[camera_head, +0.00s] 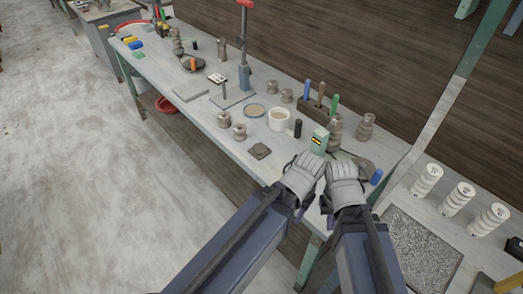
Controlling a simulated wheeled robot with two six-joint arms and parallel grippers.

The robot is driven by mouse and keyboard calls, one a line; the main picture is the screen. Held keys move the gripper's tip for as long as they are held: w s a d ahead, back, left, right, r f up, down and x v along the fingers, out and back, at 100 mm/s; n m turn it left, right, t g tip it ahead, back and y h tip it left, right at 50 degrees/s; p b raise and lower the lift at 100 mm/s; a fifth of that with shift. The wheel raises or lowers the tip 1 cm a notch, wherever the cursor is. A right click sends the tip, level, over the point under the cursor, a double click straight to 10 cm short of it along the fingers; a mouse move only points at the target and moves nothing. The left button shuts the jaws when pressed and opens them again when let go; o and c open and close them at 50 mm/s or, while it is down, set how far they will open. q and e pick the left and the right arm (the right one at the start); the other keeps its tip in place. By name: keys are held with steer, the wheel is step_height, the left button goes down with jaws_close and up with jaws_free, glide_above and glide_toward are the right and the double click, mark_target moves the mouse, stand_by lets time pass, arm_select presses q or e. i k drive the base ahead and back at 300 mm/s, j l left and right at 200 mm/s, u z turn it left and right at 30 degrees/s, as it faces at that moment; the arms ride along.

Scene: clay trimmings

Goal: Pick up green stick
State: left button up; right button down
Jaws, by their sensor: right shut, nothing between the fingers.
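A green stick (334,104) stands upright in a dark block (314,110) toward the back of the workbench, with a brown-handled tool and a blue stick in the same block to its left. My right gripper (344,162) is over the front part of the bench, nearer to me than the stick and apart from it. It is shut and empty. My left gripper (312,160) is close beside it on the left. Its fingers are mostly hidden behind its own grey body, so its opening does not show.
A green box with a yellow and black label (319,141) stands just beyond my grippers. A white cup (279,119), a black cylinder (298,128) and a brown square block (259,151) stand left. Ribbed insulators (365,127) are at right. A blue cylinder (376,177) lies near my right gripper.

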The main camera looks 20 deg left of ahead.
mark_target(336, 99)
steer(key=i+j+z, duration=0.1)
steer(key=j+z, duration=0.4)
steer(key=j, duration=0.15)
steer(key=j+z, duration=0.5)
steer(key=k+j+z, duration=0.15)
steer(key=j+z, duration=0.35)
steer(key=j, duration=0.2)
steer(key=i, duration=0.5)
